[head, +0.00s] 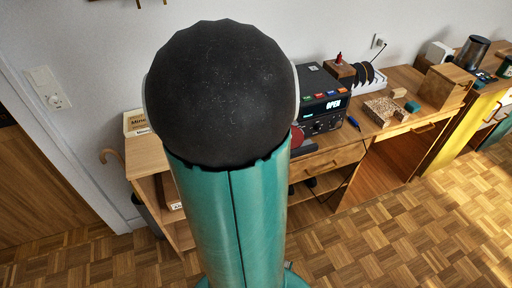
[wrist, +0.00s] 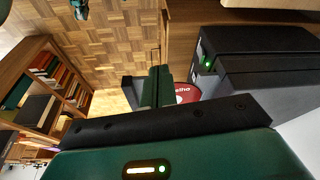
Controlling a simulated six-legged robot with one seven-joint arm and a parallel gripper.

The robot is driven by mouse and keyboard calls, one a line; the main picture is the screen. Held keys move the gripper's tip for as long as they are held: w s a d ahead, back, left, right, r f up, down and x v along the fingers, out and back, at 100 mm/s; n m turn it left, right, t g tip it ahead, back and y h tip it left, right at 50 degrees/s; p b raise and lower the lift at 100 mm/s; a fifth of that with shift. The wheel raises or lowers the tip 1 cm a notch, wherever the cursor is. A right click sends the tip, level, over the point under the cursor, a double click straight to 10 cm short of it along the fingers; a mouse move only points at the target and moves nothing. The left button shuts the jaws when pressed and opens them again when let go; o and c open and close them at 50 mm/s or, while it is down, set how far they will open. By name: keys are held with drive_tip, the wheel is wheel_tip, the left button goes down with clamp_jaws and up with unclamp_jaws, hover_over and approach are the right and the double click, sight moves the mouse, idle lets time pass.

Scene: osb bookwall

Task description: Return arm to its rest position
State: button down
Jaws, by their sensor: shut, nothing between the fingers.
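My gripper (wrist: 150,86) shows in the wrist view, with its dark fingers together and nothing held between them. A red round thing with white lettering (wrist: 188,92) is just right of the fingers; I cannot tell if they touch. In the head view my own teal arm, with its black rounded joint, stands upright in the middle. It hides my gripper and part of the desk there.
A wooden desk (head: 320,162) along the wall bears a black device reading "OPEN" (head: 324,104), a cork-like block (head: 386,111) and a wooden box (head: 445,87). A bookshelf (wrist: 45,85) stands left in the wrist view. Parquet floor (head: 400,240) is clear at the front right.

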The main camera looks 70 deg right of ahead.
drive_tip(key=v, duration=0.6)
drive_tip(key=shift+r, duration=0.4)
drive_tip(key=shift+w, duration=0.15)
drive_tip(key=w+a+r+n+t, duration=0.2)
drive_tip(key=w+a+n, duration=0.35)
drive_tip(key=a, duration=0.35)
drive_tip(key=w+a+r+n+t, duration=0.2)
drive_tip(key=w+a+n, duration=0.35)
drive_tip(key=a, duration=0.35)
drive_tip(key=s+a+r+n+t+y, duration=0.1)
drive_tip(key=a+n, duration=0.5)
drive_tip(key=a, duration=0.3)
drive_tip(key=s+a+r+n+t+y, duration=0.1)
drive_tip(key=a+n+t, duration=0.1)
drive_tip(key=a+n, duration=0.5)
drive_tip(key=a, duration=0.2)
drive_tip(key=shift+a+r+n+y, duration=0.3)
drive_tip(key=shift+a+y, duration=0.1)
drive_tip(key=shift+s+d, duration=0.1)
drive_tip(key=shift+d, duration=0.1)
